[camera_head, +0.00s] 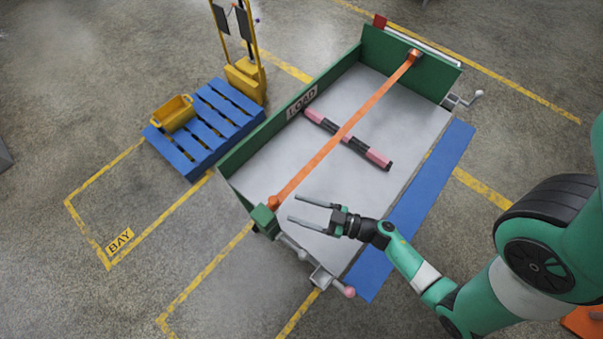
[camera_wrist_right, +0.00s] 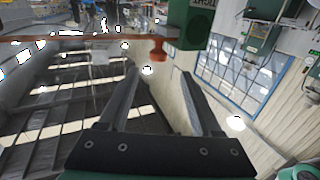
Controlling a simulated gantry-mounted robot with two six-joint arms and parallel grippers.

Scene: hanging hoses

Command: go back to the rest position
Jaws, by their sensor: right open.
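My right gripper (camera_head: 312,210) is open and empty in the head view, above the near end of the grey load bed (camera_head: 262,172). Its two fingers point left, close to the near anchor of the orange strap (camera_head: 340,135). In the right wrist view the two fingers of my right gripper (camera_wrist_right: 160,92) stand apart with nothing between them. Beyond them an orange strap end hangs beside a green block (camera_wrist_right: 190,22). My left gripper shows in neither view.
The strap crosses over a pink and dark bar (camera_head: 318,122) on the bed. Green walls (camera_head: 290,118) edge the bed. A blue board (camera_head: 425,200) runs along its right side. A blue pallet (camera_head: 215,125) with a yellow bin (camera_head: 172,113) stands left on open floor.

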